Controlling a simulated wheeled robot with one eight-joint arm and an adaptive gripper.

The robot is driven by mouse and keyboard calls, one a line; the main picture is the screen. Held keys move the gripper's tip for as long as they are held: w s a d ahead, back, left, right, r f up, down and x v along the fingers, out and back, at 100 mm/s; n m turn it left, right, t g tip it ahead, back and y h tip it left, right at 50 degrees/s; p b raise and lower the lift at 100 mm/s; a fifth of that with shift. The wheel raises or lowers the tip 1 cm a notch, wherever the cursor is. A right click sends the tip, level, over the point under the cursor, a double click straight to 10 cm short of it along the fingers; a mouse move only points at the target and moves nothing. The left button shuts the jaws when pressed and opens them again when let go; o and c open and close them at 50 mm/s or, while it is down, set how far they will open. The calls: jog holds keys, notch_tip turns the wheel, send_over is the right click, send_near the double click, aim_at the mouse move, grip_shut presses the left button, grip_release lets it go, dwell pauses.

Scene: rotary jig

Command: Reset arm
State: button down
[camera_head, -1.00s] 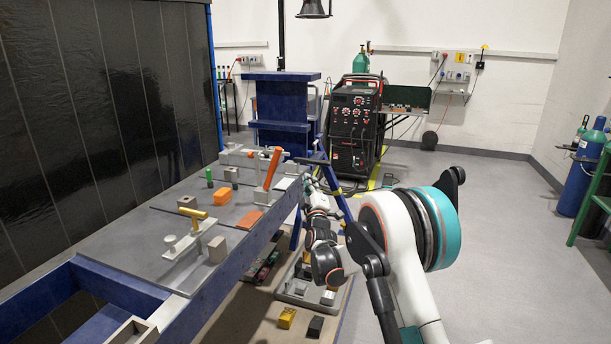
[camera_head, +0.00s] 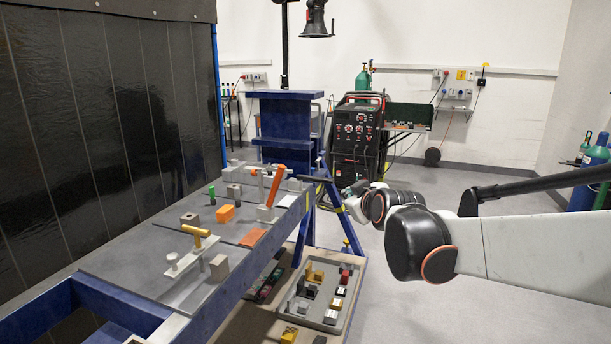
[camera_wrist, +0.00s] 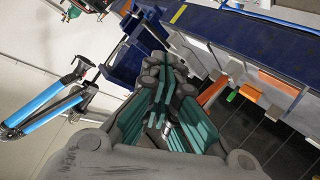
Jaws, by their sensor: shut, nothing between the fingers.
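My arm reaches in from the right in the head view, stretched roughly level to the right of the blue workbench (camera_head: 215,310). My gripper (camera_head: 345,190) is small and partly hidden by my wrist there, just off the bench's far right end. In the wrist view my gripper (camera_wrist: 165,75) shows teal fingers drawn together, with nothing held. On the bench stand a jig with an orange lever (camera_head: 276,186) and a clamp with a yellow handle (camera_head: 196,231). An orange block (camera_head: 225,214) and a green cylinder (camera_head: 212,194) stand near them. My gripper is apart from all of these.
A grey tray (camera_head: 340,318) of small blocks lies low, right of the bench. A black welding machine (camera_head: 355,140) and a blue stand (camera_head: 285,125) are behind. Gas cylinders (camera_head: 592,165) stand at the far right. The floor (camera_head: 440,300) on the right is largely clear.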

jog(key=s+d+f+m+g, duration=0.2)
jog(key=s+f, duration=0.2)
jog(key=s, duration=0.8)
jog(key=s+d+f+m+g+h, duration=0.1)
jog(key=s+d+f+m+g, duration=0.1)
jog(key=s, duration=1)
jog(key=s+d+f+m+g+h, duration=0.1)
jog(key=s+d+f+m+g, duration=0.1)
jog(key=s+f, duration=0.5)
jog(key=s+d+m, duration=0.1)
jog(key=s+d, duration=0.1)
jog(key=s, duration=0.2)
jog(key=shift+s+d+g, duration=0.25)
jog(key=shift+s+g, duration=0.15)
